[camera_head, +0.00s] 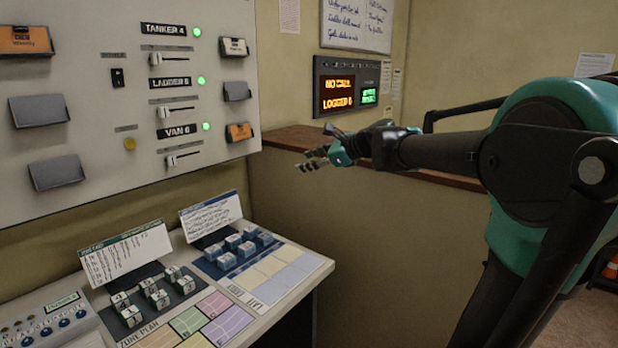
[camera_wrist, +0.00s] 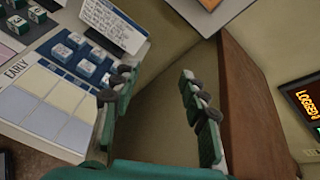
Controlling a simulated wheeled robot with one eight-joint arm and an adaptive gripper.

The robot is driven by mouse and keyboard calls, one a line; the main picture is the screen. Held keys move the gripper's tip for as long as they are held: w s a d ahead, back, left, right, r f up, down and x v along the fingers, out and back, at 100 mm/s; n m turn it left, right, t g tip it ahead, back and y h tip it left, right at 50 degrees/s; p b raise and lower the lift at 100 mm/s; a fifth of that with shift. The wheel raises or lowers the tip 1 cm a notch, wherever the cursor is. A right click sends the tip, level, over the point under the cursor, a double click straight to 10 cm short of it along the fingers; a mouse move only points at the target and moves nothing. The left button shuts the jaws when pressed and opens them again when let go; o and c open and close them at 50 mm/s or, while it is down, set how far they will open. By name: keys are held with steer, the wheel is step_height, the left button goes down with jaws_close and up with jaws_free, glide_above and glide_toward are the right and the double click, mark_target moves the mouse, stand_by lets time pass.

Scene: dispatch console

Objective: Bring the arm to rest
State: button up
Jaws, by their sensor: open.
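My arm reaches in from the right in the head view. My gripper (camera_head: 316,160) is in mid-air in front of the wooden ledge, to the right of the panel. In the wrist view my gripper (camera_wrist: 158,105) has its two fingers spread wide apart, with nothing between them. Beyond the fingers I see the bare wall and the gap between the console and the ledge.
The sloped console (camera_head: 317,264) holds two groups of lettered blocks and two cards. The wall panel (camera_head: 80,110) carries sliders, green lamps and card holders. A wooden ledge (camera_head: 290,138) runs behind my gripper, below a lit display (camera_head: 345,88).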

steer(key=s+d+f+n+g+h, duration=0.1)
steer(key=s+d+f+n+h, duration=0.2)
steer(key=s+d+f+n, duration=0.3)
steer(key=s+d+f+n+g+h, duration=0.1)
steer(key=s+d+f+n+h, duration=0.3)
steer(key=s+f, duration=0.8)
steer(key=s+d+f+n+g+h, duration=0.2)
steer(key=s+d+f+n, duration=0.7)
steer(key=f, duration=0.9)
steer(key=shift+s+n+h, duration=0.15)
steer(key=shift+n+h, duration=0.55)
steer(key=shift+h, duration=0.1)
